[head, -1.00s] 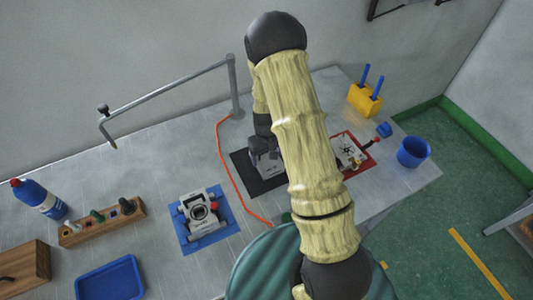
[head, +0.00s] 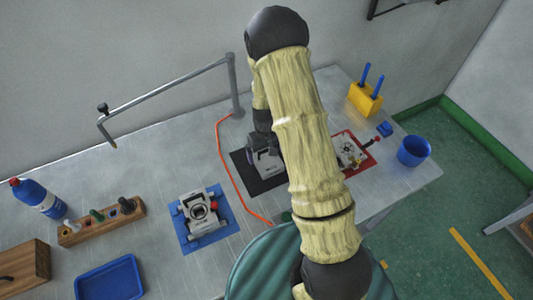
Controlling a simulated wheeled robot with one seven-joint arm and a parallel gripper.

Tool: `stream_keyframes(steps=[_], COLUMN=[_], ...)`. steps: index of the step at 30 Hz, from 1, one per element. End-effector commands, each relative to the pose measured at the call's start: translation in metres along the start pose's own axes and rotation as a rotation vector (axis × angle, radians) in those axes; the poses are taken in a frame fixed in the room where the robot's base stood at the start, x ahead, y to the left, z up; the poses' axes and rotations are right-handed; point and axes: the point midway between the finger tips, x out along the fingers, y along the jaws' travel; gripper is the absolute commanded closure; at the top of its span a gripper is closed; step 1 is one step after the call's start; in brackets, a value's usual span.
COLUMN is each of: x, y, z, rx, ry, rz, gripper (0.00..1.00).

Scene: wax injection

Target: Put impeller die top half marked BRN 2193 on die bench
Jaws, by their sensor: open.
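My arm reaches down over the middle of the bench (head: 165,160), and its wrist and gripper (head: 265,148) are above the black mat (head: 243,170). A grey die part (head: 266,162) sits at the black mat, right under my gripper, partly hidden by my arm. I cannot read any marking on it. The fingertips are too small and covered to see clearly, and I cannot tell whether they touch the part.
A red mat (head: 366,158) with a light die plate (head: 349,153) is right of my arm. A blue cup (head: 413,151) and yellow holder (head: 365,99) stand at the right. An orange cord (head: 220,150), pipe arm (head: 165,92), wooden rack (head: 102,223), bottle (head: 38,198) and blue tray (head: 110,279) are left.

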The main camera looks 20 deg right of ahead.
Motion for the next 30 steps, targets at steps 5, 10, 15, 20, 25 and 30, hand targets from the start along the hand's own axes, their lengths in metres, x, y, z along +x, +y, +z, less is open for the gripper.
stream_keyframes(steps=[5, 10, 15, 20, 25, 30], x=[-0.025, -0.052, -0.080, -0.101, -0.108, -0.108], y=[0.000, 0.001, 0.001, 0.001, 0.001, 0.000], z=[-0.001, -0.001, -0.001, 0.000, 0.000, 0.000], rx=[0.000, 0.002, 0.002, 0.002, 0.002, 0.001], ry=[0.005, 0.006, 0.005, 0.003, 0.000, 0.000], rz=[0.000, 0.001, 0.001, 0.000, 0.000, 0.000], gripper=[0.04, 0.04, 0.04, 0.04, 0.04, 0.04])
